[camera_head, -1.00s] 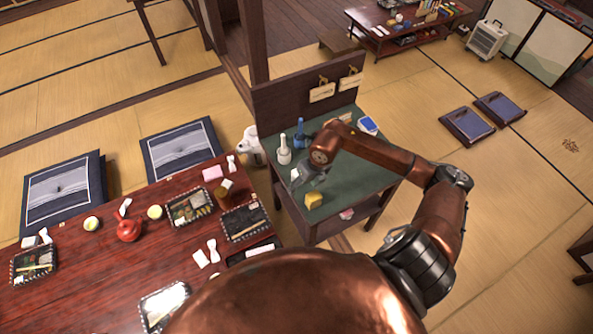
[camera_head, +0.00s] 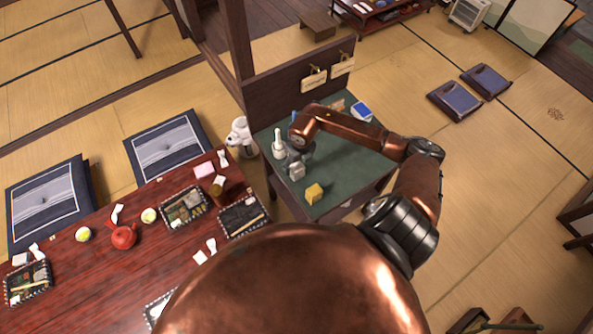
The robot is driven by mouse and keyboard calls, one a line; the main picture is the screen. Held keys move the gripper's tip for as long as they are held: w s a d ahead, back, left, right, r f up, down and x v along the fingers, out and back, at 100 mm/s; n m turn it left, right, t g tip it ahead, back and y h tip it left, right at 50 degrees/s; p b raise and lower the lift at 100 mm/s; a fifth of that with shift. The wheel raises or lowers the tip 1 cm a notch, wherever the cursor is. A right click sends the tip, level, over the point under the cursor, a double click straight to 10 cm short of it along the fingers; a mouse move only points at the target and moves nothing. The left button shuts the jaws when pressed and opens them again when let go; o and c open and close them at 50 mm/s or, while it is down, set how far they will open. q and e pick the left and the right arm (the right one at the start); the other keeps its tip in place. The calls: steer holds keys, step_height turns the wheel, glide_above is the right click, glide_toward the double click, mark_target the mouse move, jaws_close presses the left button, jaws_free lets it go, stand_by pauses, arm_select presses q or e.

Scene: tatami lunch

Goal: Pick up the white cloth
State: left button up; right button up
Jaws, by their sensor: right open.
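A small pale item (camera_head: 297,171), which looks like the white cloth, lies on the green top of the side stand (camera_head: 340,180). My right gripper (camera_head: 294,164) is low over the stand, pointing down right at this pale item. It is open, with nothing visibly held. The fingertips are small and dark here, and I cannot tell whether they touch the item. My left gripper is not in view.
A white bottle (camera_head: 278,147) stands left of the gripper, and a yellow block (camera_head: 314,193) lies in front. A blue-and-white box (camera_head: 361,111) is behind my forearm. The low red table (camera_head: 90,280) holds a red teapot (camera_head: 123,236) and trays.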

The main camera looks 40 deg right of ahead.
steer(key=shift+f, duration=0.85)
steer(key=shift+w+f, duration=0.1)
steer(key=shift+f, duration=0.05)
steer(key=c, duration=0.6)
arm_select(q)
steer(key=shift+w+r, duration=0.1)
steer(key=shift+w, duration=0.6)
arm_select(e)
steer(key=c, duration=0.6)
